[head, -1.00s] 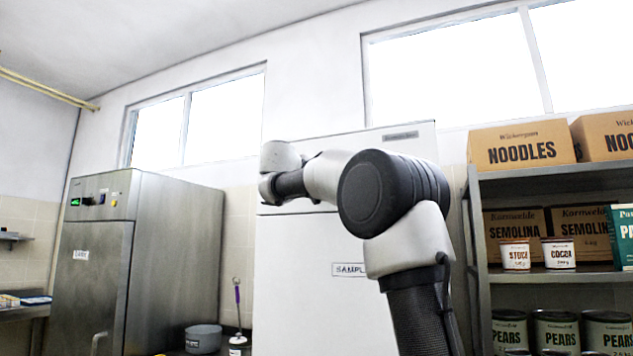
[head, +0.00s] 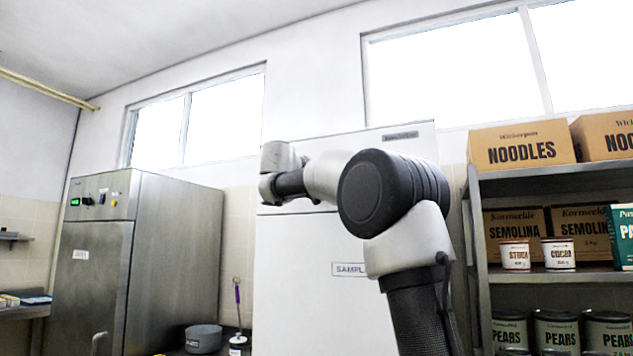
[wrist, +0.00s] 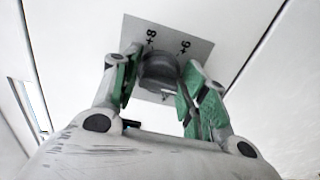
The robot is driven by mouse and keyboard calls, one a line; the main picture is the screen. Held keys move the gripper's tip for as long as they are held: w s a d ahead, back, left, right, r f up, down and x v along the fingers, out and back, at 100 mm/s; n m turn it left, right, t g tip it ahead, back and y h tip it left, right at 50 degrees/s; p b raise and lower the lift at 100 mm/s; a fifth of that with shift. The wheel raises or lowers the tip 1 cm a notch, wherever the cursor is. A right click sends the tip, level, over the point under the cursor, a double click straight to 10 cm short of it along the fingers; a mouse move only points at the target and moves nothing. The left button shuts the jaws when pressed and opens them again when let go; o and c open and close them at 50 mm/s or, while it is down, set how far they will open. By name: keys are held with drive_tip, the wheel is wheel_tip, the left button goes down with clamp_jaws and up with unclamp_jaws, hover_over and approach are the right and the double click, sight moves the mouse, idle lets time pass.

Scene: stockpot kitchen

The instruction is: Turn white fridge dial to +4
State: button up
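The white fridge (head: 300,290) stands in the middle of the head view, with a label reading "SAMPL" partly covered by my arm. Its dial (wrist: 160,72) is a dark grey round knob on a grey scale plate (wrist: 190,45) in the wrist view. The dial's pointer is not clear. In the head view the dial and fingertips are hidden by my arm.
A steel cabinet (head: 170,260) with a green display stands left of the fridge. A grey pot (head: 203,338) sits between them. A shelf (head: 530,172) with boxes and cans stands close to the right of the fridge.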

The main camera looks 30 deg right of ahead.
drive_tip(key=shift+o, duration=0.3)
drive_tip(key=v, duration=1.2)
drive_tip(key=s+f+g+y, duration=0.2)
drive_tip(key=f+y, duration=0.1)
drive_tip(key=f, duration=0.9)
drive_tip(key=s+f+g+y, duration=0.15)
drive_tip(key=f+y, duration=0.25)
drive_tip(key=f, duration=0.8)
drive_tip(key=s+f+m+g+y, duration=0.1)
drive_tip(key=s+f+m+y, duration=0.2)
drive_tip(key=s+f, duration=0.9)
drive_tip(key=s+f+m+g+y, duration=0.2)
drive_tip(key=s+f+m+y, duration=0.2)
drive_tip(key=s+f, duration=0.8)
drive_tip(key=s, duration=0.5)
drive_tip(key=shift+s+a+f+m, duration=0.3)
drive_tip(key=shift+s+a, duration=0.05)
